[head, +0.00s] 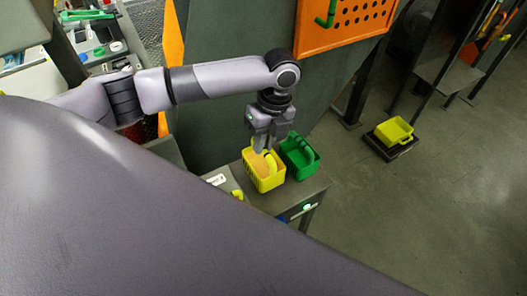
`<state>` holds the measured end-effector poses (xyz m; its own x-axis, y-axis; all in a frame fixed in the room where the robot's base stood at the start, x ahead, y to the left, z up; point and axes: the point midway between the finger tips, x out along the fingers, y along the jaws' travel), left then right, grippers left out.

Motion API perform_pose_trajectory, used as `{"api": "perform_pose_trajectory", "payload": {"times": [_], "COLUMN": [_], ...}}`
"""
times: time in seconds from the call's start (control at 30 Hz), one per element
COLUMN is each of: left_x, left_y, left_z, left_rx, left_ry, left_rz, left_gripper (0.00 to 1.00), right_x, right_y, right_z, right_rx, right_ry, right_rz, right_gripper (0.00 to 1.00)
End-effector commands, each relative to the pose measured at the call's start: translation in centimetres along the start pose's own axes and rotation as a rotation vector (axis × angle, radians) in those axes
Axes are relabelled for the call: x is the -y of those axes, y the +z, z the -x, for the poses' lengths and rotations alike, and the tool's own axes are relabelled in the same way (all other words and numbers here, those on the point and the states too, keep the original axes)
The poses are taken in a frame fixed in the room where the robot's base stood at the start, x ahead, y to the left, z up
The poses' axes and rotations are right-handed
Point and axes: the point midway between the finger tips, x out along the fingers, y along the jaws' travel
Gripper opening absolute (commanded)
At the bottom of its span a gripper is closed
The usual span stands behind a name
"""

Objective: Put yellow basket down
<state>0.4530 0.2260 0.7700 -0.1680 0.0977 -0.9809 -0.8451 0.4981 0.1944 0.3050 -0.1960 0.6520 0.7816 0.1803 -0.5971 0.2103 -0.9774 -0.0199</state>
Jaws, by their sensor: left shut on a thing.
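The yellow basket (264,175) is at the small grey table, with light orange-brown contents showing inside it. My left gripper (264,150) points down and is shut on the yellow basket, at its upper part. The basket looks upright; I cannot tell whether its bottom touches the tabletop. My right gripper does not show in the head view.
A green basket (299,156) stands close to the right of the yellow one. The grey table (312,186) has little bare top. Another yellow basket (394,131) rests on a dark base on the floor. An orange panel (345,22) hangs behind.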

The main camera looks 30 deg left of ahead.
Motion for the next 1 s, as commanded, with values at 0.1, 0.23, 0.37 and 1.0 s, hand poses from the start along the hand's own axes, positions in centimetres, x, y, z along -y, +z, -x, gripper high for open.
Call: {"api": "perform_pose_trajectory", "payload": {"times": [0.1,0.23,0.37,1.0], "left_x": [0.2,0.6,0.8,0.8], "left_y": [0.0,0.0,0.0,0.0], "left_z": [-1.5,-3.5,-3.9,-4.1], "left_rx": [0.0,0.0,0.0,0.001], "left_ry": [0.002,0.003,-0.001,0.0], "left_rz": [0.001,0.001,0.0,0.0], "left_gripper": [0.0,0.0,0.0,0.41], "right_x": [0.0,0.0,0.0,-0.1], "right_y": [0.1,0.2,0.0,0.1], "right_z": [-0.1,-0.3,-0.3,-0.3], "right_rx": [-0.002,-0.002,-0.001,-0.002], "right_ry": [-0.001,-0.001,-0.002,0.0], "right_rz": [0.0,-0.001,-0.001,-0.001], "right_gripper": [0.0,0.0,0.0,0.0]}}
